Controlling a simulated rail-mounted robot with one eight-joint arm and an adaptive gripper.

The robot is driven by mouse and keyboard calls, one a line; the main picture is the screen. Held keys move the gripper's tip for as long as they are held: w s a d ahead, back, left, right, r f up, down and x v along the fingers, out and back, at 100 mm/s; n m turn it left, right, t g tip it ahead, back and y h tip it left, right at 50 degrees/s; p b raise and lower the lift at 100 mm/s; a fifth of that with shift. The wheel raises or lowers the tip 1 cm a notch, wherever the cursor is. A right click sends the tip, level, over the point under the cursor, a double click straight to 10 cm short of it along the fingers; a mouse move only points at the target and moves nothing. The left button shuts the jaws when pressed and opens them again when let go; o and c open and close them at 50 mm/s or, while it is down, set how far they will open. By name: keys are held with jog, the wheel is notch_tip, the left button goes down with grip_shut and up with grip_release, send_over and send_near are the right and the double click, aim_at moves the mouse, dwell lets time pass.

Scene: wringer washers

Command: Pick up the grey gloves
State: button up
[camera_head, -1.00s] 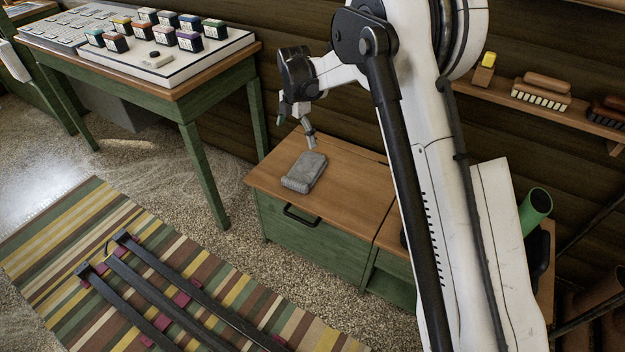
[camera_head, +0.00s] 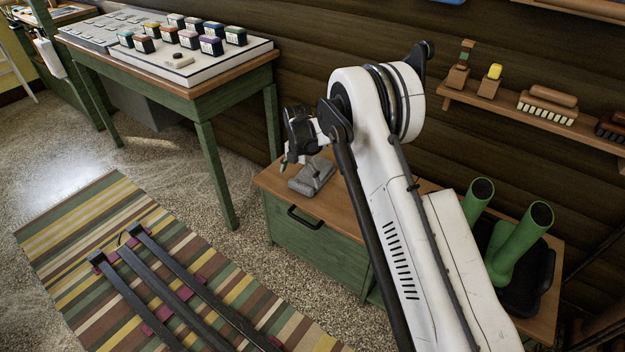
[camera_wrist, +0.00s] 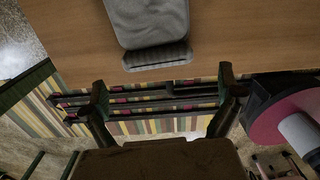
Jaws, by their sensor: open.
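The grey gloves (camera_head: 313,175) lie folded flat on the wooden top of a low green cabinet (camera_head: 325,240). In the wrist view the gloves (camera_wrist: 150,20) show at the top, on the bare wood near its edge, partly cut off by the frame. My gripper (camera_head: 303,165) is just above the gloves in the head view, and it hides part of them. In the wrist view its two fingers (camera_wrist: 163,90) are spread apart with nothing between them. The gloves are beyond the fingertips in that view. Whether the fingers touch the gloves cannot be told.
Green boots (camera_head: 515,240) stand to the right on the cabinet, behind my arm. A table (camera_head: 206,90) with a white board of small colored boxes stands at the left. A wall shelf (camera_head: 540,113) holds brushes. A striped rug (camera_head: 80,220) lies on the floor.

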aim_at(299, 185)
jog(key=shift+a+f+b, duration=0.2)
jog(key=shift+f+b, duration=0.95)
jog(key=shift+f, duration=1.9)
jog(key=shift+c, duration=0.4)
jog(key=shift+r, duration=0.1)
jog(key=c, duration=1)
jog(key=shift+o, duration=0.2)
